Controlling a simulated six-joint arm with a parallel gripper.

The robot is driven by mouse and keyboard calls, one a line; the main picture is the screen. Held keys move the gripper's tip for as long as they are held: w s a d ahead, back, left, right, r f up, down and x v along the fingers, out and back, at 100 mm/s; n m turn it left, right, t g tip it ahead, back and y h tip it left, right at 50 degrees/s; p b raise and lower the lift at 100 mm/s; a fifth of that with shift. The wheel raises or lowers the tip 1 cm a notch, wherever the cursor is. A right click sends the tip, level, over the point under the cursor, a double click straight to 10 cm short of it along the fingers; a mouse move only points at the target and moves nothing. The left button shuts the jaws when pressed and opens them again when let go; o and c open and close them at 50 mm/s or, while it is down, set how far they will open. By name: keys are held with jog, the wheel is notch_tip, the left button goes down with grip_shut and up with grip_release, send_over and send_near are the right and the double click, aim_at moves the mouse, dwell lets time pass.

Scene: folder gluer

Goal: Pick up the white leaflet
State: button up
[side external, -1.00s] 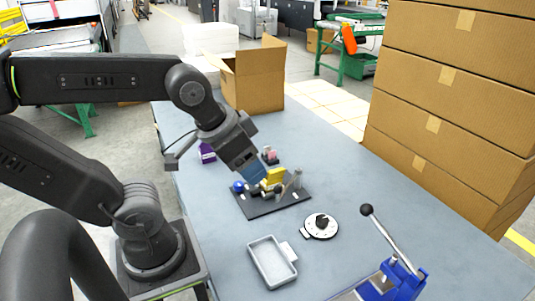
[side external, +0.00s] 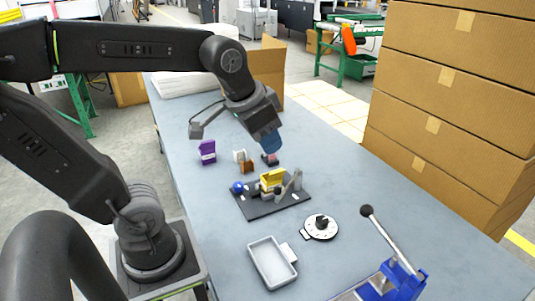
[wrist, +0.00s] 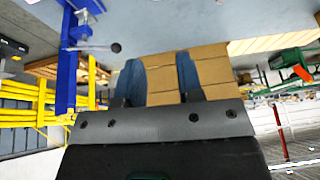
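My gripper (side external: 270,143) is raised over the table in the side view, its blue fingers pointing down and to the right. In the wrist view its two blue fingers (wrist: 159,80) stand apart, with nothing visible between them. A small white upright piece (side external: 238,155), which may be the white leaflet, stands beside a small brown piece (side external: 247,167), left of and below the fingertips in the picture. It is too small to identify surely. My gripper is apart from it.
A black fixture (side external: 262,210) carries a yellow block (side external: 272,177) and a blue ball. A purple box (side external: 207,152), a dark and red piece (side external: 270,159), a round dial (side external: 320,227), a grey tray (side external: 252,257) and a blue lever press (side external: 400,280) surround it. An open carton (side external: 268,68) stands behind.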

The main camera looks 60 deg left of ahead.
jog(key=w+a+r+g, duration=0.2)
jog(key=w+a, duration=0.6)
jog(key=w, duration=0.2)
jog(key=w+a+f+g, duration=0.1)
jog(key=w+a+f, duration=0.2)
jog(key=a, duration=0.4)
jog(key=w+a+f, duration=0.3)
jog(key=w+a, duration=0.1)
jog(key=a, duration=0.3)
jog(key=w+a+f+g, duration=0.1)
jog(key=w+a+f, duration=0.25)
jog(key=a, duration=0.45)
jog(key=a+f, duration=0.7)
jog(key=a, duration=0.1)
jog(key=shift+g+h, duration=0.3)
jog(key=shift+g, duration=0.1)
jog(key=f, duration=1.3)
jog(key=shift+s+a+f, duration=0.1)
jog(key=shift+s+f, duration=0.1)
jog(key=shift+s, duration=0.15)
jog(key=shift+f, duration=0.2)
jog(key=shift+c, duration=0.2)
grip_shut()
